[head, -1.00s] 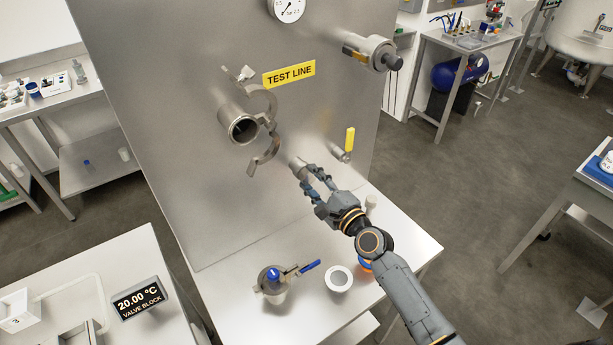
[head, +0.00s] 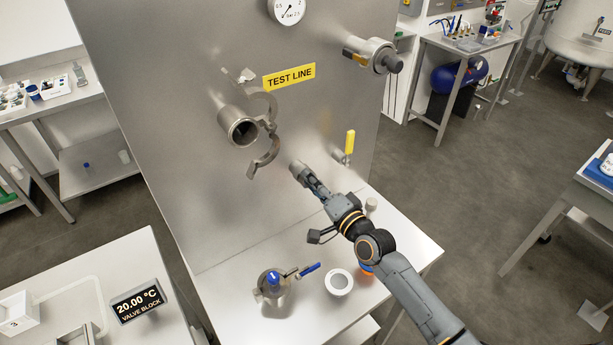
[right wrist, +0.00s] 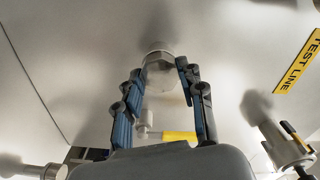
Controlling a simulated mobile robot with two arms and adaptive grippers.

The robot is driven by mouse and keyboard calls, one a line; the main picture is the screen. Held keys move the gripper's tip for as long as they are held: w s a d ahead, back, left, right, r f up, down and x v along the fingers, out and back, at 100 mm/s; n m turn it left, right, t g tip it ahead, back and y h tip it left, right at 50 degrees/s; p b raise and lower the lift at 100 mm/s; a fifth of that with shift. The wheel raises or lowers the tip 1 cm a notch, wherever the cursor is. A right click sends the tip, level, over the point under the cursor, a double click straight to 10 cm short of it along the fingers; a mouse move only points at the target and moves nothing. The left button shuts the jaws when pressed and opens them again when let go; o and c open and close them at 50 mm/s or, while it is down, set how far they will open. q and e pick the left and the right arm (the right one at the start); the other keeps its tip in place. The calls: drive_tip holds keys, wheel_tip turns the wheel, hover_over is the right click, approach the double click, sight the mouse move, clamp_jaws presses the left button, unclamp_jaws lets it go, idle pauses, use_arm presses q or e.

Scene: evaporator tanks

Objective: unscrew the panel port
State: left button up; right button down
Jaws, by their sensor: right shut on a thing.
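The panel port (head: 296,167) is a short metal fitting on the steel panel (head: 215,80), below and right of the open clamp. My right gripper (head: 306,176) reaches it from the lower right, and its fingers appear nearly edge-on. In the right wrist view the port's round, faceted metal end (right wrist: 157,52) lies between the tips of the two blue-and-black fingers (right wrist: 159,68). The gripper is shut on the port. The port's thread is hidden. My left gripper is out of view.
An open pipe stub (head: 239,129) with a hanging clamp (head: 266,150) is to the left. A yellow-handled valve (head: 350,142) is close on the right. Below, a blue-handled valve (head: 274,282) and a white ring-shaped part (head: 339,281) stand on the bench (head: 230,318).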

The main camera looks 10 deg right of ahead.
drive_tip(key=shift+w+d+r+n, duration=0.15)
drive_tip(key=shift+r+n, duration=0.2)
drive_tip(key=shift+n, duration=0.35)
drive_tip(key=n, duration=0.5)
drive_tip(key=shift+p, duration=0.35)
drive_tip(key=n, duration=0.5)
drive_tip(key=shift+p, duration=0.3)
drive_tip(key=c, duration=1)
unclamp_jaws()
drive_tip(key=shift+f, duration=0.15)
